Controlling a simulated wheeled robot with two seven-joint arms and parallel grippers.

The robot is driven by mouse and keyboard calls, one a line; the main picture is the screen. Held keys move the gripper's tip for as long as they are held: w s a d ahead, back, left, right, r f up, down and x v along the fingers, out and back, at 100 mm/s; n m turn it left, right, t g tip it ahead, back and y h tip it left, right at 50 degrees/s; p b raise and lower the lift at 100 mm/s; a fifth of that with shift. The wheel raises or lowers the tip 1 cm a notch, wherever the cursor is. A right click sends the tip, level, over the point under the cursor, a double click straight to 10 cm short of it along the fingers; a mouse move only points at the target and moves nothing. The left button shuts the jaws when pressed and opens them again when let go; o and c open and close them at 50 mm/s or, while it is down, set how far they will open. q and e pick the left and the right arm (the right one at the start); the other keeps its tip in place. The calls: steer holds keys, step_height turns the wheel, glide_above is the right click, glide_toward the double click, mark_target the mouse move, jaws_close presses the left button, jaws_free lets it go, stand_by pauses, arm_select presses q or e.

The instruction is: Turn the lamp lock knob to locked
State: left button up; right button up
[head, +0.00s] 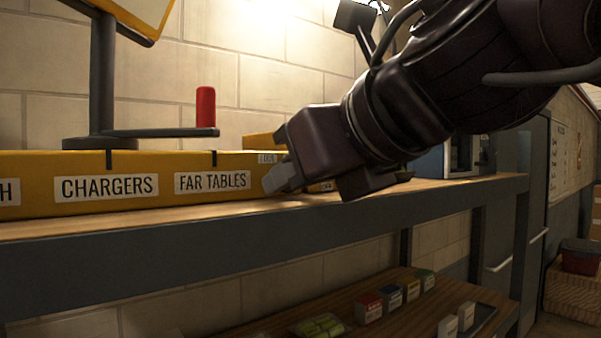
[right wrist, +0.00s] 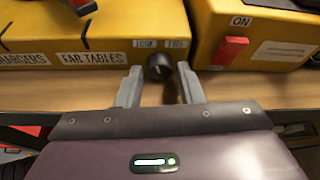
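The lamp lock knob (right wrist: 158,67) is a small dark round knob on the front of a yellow box (right wrist: 100,22). A label (right wrist: 145,43) reading LOCK is above it to the left, and one (right wrist: 176,43) that appears to read FREE is above it to the right. I cannot tell for sure which way the knob points. My right gripper (right wrist: 160,69) is open, with a grey finger on each side of the knob and small gaps visible. In the head view, my right gripper (head: 277,178) is at the box's right end and hides the knob. My left gripper is not in view.
The yellow box carries CHARGERS (head: 107,187) and FAR TABLES (head: 212,181) labels. A crank with a red handle (head: 205,107) stands above it by a dark post (head: 103,75). A second yellow box with a red switch (right wrist: 229,51) marked ON is to the right. A wooden shelf (head: 150,217) runs below.

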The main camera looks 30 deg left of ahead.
steer(key=shift+d, duration=0.15)
steer(key=shift+s+d+r+b, duration=0.1)
steer(key=shift+s+d+b, duration=0.05)
steer(key=shift+d+b, duration=0.2)
steer(key=b+v, duration=0.2)
steer(key=v, duration=0.5)
steer(key=shift+b, duration=0.35)
steer(key=shift+a, duration=0.15)
